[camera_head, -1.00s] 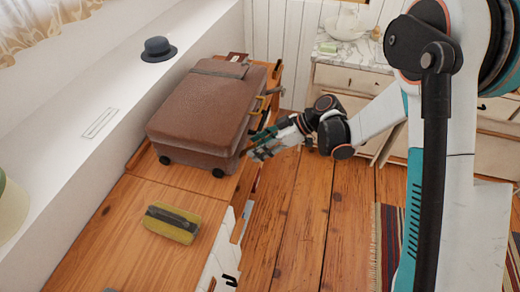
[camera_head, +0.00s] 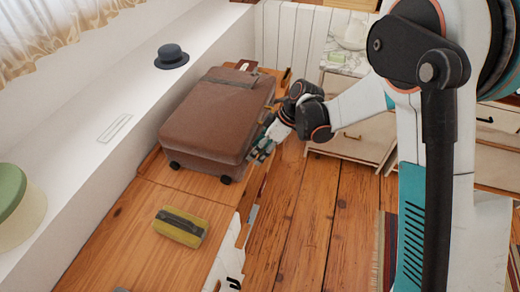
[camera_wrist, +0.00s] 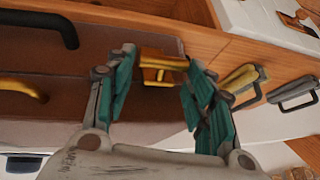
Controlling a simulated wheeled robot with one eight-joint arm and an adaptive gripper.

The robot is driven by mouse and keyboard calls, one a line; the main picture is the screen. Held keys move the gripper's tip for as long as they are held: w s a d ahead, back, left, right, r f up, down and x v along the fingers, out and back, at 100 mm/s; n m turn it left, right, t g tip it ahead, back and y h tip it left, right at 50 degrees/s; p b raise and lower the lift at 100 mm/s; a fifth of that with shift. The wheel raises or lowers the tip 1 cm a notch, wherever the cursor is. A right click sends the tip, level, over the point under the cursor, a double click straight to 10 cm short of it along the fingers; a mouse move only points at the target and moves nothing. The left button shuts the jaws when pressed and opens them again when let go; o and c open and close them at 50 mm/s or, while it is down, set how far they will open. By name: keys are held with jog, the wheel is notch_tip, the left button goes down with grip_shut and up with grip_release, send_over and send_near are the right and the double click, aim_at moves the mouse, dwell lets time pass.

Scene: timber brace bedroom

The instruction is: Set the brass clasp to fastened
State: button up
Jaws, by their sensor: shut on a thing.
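The brown suitcase (camera_head: 215,115) lies flat on the wooden surface, its clasp side facing the arm. In the wrist view, the brass clasp (camera_wrist: 160,62) sits on the edge of the suitcase side (camera_wrist: 85,100). My gripper (camera_wrist: 158,72) has its teal fingers on either side of this clasp and is shut on it. A second brass fitting (camera_wrist: 22,87) shows farther left on the same side. In the head view my gripper (camera_head: 262,150) is against the suitcase's right side, and the arm and fingers hide the clasp. I cannot tell the clasp's exact setting.
A yellow block with a dark band (camera_head: 180,227) lies on the wooden top (camera_head: 115,225) near the suitcase. A dark hat (camera_head: 171,57) rests on the white ledge. Open floor (camera_head: 315,220) lies right of the wooden top.

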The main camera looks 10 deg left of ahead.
jog(key=o, duration=1.5)
jog(key=shift+c, duration=0.2)
jog(key=v, duration=1.2)
jog(key=shift+d, duration=0.1)
